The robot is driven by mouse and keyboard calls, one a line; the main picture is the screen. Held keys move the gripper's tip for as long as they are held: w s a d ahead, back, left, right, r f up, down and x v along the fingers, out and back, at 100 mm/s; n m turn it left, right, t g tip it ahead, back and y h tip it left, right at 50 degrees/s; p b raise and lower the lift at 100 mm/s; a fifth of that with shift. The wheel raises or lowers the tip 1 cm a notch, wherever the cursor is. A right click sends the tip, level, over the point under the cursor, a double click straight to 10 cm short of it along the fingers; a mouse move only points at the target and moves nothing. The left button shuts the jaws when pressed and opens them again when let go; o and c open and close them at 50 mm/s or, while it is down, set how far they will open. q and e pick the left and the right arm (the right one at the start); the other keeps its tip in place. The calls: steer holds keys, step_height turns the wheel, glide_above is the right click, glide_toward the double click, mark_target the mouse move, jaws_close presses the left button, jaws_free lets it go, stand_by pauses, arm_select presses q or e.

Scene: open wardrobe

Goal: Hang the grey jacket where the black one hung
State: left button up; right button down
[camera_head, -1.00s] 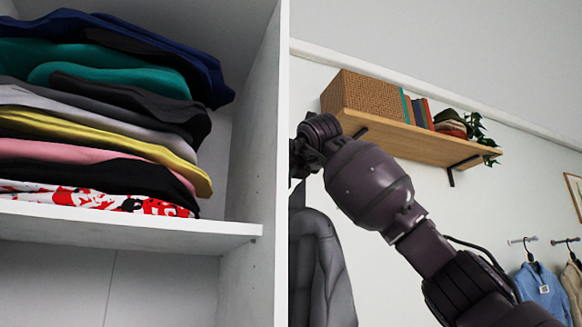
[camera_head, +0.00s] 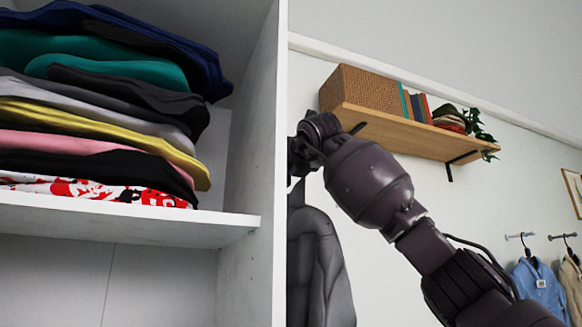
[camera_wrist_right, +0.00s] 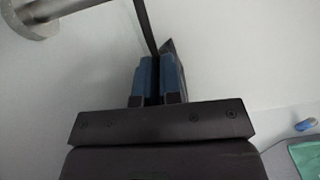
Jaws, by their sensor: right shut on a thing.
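The grey jacket (camera_head: 320,275) hangs upright below my right gripper in the head view, just right of the wardrobe's side panel. The panel hides its left part. My right gripper (camera_wrist_right: 158,78) is shut on the jacket's dark hanger (camera_wrist_right: 147,25), a thin strip rising from between the blue-padded fingers in the right wrist view. In the head view the fingertips are hidden behind the panel edge. A grey metal peg (camera_wrist_right: 38,8) sticks out at the top left of the wrist view, apart from the fingers. No black jacket is seen hanging. My left gripper is out of view.
The open wardrobe (camera_head: 262,150) fills the left, with folded clothes (camera_head: 100,110) on its shelf. A wooden wall shelf (camera_head: 410,135) with a wicker box and books is behind my right arm. Blue (camera_head: 540,290) and beige (camera_head: 571,285) garments hang on wall pegs at far right.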

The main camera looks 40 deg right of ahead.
steer(key=shift+f, duration=0.25)
steer(key=c, duration=1.3)
jaws_free()
steer(key=shift+c, duration=0.2)
steer(key=shift+o, duration=0.6)
steer(key=b+v, duration=0.3)
steer(key=v, duration=0.6)
steer(key=shift+s, duration=0.15)
steer(key=shift+s+a, duration=0.2)
steer(key=shift+s, duration=0.5)
